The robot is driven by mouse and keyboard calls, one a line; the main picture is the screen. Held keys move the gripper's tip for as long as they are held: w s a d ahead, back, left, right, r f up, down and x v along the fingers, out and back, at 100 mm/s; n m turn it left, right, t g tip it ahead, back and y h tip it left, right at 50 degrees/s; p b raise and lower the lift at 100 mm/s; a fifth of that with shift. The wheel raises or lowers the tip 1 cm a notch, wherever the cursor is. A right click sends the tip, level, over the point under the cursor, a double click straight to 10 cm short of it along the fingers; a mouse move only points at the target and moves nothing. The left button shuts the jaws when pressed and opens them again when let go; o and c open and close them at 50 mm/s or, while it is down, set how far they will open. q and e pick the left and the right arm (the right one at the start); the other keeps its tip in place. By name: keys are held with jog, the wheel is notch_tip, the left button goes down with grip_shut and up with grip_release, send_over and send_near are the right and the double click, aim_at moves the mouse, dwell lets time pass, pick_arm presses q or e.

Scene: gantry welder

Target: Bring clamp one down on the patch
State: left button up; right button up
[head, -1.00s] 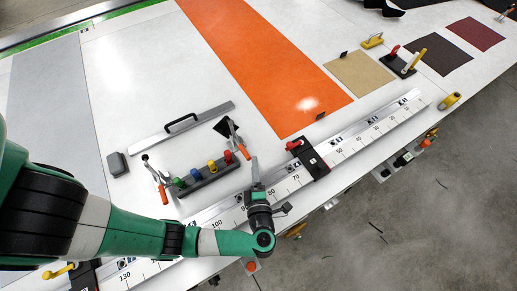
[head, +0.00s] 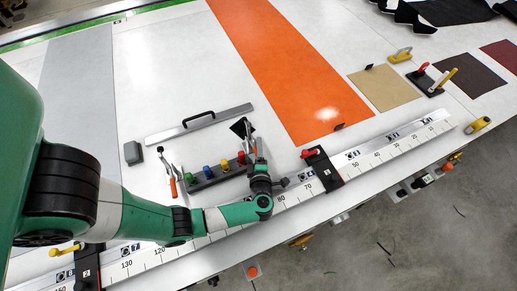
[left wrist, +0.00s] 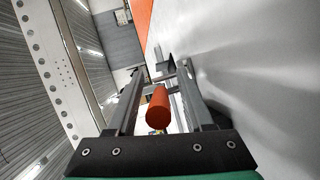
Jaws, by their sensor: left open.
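In the left wrist view, the orange-red handle (left wrist: 157,107) lies between my open fingers (left wrist: 155,85), with room on both sides. My right gripper is not in view.
The rack (head: 215,173) holds green, blue, yellow and red-topped tools. A ruler rail (head: 365,158) runs along the front edge, with a black carriage (head: 322,168) marked 1. An orange strip (head: 290,75) and a straightedge (head: 195,124) lie behind.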

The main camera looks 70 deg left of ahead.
pick_arm(q)
grip_shut()
dwell(1.4)
